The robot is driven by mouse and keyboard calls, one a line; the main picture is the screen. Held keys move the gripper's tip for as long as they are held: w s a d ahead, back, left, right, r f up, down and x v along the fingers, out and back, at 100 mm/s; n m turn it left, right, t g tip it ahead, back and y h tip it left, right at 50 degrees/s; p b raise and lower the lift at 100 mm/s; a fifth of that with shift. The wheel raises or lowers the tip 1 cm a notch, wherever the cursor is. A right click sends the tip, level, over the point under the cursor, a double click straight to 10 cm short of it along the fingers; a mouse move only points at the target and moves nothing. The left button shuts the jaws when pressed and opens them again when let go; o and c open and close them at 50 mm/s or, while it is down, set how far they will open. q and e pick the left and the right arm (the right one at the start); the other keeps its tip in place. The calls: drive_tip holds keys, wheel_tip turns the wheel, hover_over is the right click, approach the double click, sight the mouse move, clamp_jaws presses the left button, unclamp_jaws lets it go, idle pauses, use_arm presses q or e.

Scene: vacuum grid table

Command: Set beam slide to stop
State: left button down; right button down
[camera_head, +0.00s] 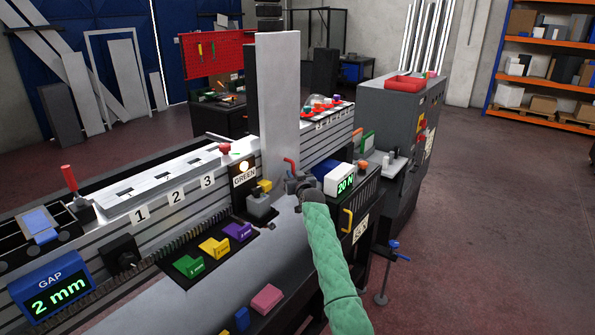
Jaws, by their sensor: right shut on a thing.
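The arm in the green sleeve is my right arm, and it reaches in from the bottom. My right gripper (297,184) is at the base of the tall grey upright (284,95), beside the table's front rail. It is shut on a small part there, likely the beam slide's handle, mostly hidden behind the gripper. A red lever (290,163) stands just above the gripper; I cannot tell whether they touch. A grey block with a yellow top (262,200) is left of the gripper, next to the GREEN sign (244,177). The stop cannot be made out. My left gripper is out of view.
A black tray holds green (189,266), yellow (214,248) and purple (237,231) gauge pieces in front of the rail. A GAP display (55,292) reads 2 mm; another display (345,184) reads 20 N. A pink block (266,299) lies nearer. Open floor is at right.

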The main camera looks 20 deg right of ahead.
drive_tip(key=shift+a, duration=0.1)
drive_tip(key=c, duration=1.8)
unclamp_jaws()
drive_tip(key=shift+c, duration=0.2)
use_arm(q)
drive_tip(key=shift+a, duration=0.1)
use_arm(e)
drive_tip(key=shift+a, duration=0.1)
drive_tip(key=shift+s, duration=0.1)
